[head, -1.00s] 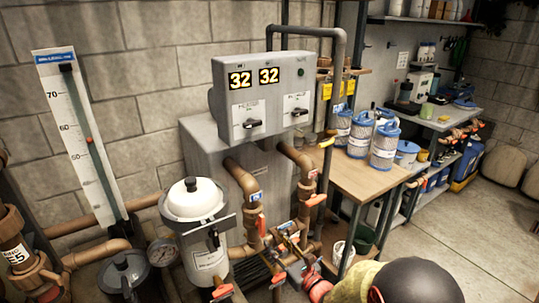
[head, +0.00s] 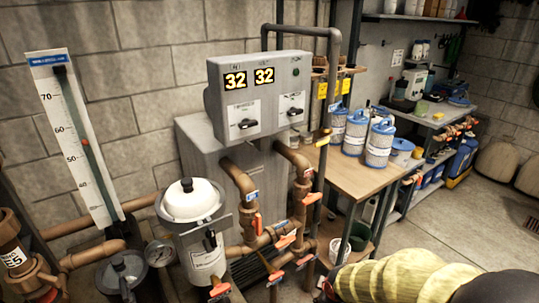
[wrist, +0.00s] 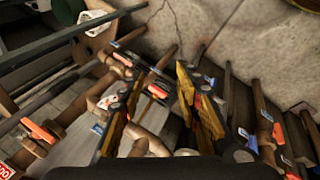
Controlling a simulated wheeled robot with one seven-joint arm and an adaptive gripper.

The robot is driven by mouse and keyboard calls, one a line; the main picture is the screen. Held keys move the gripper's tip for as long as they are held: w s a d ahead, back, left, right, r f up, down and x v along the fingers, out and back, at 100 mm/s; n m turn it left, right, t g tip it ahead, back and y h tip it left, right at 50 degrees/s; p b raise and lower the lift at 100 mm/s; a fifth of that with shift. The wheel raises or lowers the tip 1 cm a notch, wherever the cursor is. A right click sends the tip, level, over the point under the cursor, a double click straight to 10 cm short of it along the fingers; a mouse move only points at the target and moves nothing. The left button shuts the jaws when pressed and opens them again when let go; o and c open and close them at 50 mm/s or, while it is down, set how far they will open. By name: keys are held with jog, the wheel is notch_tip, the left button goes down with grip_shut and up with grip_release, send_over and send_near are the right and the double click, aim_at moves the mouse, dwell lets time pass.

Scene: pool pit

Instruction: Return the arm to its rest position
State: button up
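My gripper (wrist: 160,92) shows in the wrist view with its dark, yellow-edged fingers spread apart. No object is held between them; a pipe and an orange valve handle show in the gap, farther off. In the head view, my arm in its yellow-green sleeve (head: 430,277) lies across the bottom right corner. The gripper itself is outside the head view.
Brown pipes with orange-handled valves (head: 257,224) stand below the grey control box (head: 262,98), which reads 32 and 32. A white-lidded filter housing (head: 190,215) is at left. A wooden bench (head: 350,178) holds blue-lidded canisters. Floor (head: 480,220) is clear at right.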

jog(key=s+d+r+m+g+p, duration=0.2)
jog(key=s+r+m+p, duration=0.2)
jog(key=s+r+m, duration=1.3)
jog(key=s+r+n+t+p, duration=0.1)
jog(key=s+r+n, duration=0.3)
jog(key=r, duration=1)
jog(key=shift+s+r+t+p, duration=0.2)
jog(key=shift+r+t+p, duration=0.15)
jog(key=shift+t, duration=0.25)
jog(key=shift+a, duration=0.1)
